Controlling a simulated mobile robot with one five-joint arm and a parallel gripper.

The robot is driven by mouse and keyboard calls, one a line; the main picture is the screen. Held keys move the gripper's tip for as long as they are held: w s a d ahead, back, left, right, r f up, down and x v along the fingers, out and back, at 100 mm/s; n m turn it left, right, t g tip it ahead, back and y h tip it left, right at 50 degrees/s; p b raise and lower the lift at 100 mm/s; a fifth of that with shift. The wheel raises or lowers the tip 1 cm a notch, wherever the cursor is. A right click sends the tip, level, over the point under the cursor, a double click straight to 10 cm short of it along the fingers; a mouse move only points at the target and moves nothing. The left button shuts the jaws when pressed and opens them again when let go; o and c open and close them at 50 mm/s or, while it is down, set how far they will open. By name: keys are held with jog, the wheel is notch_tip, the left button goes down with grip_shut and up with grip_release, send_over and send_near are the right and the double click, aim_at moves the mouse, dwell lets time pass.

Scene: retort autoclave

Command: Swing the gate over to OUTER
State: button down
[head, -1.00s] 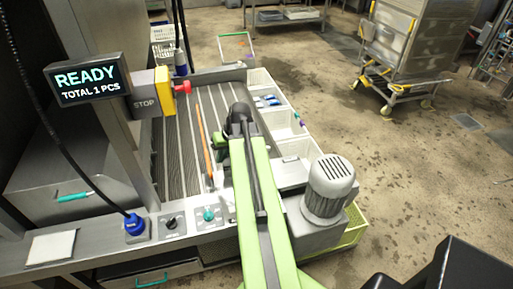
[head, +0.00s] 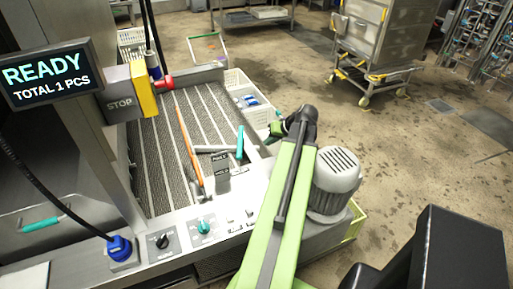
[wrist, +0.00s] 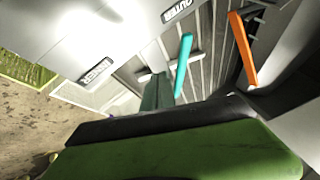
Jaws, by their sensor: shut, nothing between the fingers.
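The gate shows in the head view as a grey bar (head: 211,149) across the slatted conveyor, with an upright teal handle (head: 240,142) at its right end. The handle also shows in the wrist view (wrist: 183,64). The wrist view shows an OUTER label (wrist: 178,10) and an INNER label (wrist: 97,74) on the pale metal surface. I cannot tell which label the gate lines up with. My gripper (head: 273,131) is shut and empty, just right of the handle, with a small gap in the head view. Its dark green fingers (wrist: 157,92) sit left of the handle in the wrist view.
An orange rail (head: 189,144) runs along the conveyor (head: 158,165), left of the handle. A grey motor (head: 336,180) stands close to the right of my arm. White bins (head: 236,79) line the far right side. A STOP box (head: 119,103) stands at left.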

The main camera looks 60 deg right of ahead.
jog(key=b+x, duration=0.3)
jog(key=x, duration=0.2)
jog(key=b+x, duration=0.4)
jog(key=x, duration=0.1)
jog(key=shift+s+f, duration=0.15)
jog(key=shift+s, duration=0.1)
jog(key=shift+w+a+r+p, duration=0.2)
jog(key=shift+w+a, duration=0.2)
jog(key=shift+w, duration=0.15)
jog(key=shift+w+a+r+p, duration=0.1)
jog(key=shift+w+a+r, duration=0.1)
jog(key=shift+w+a, duration=0.5)
jog(key=shift+w, duration=0.5)
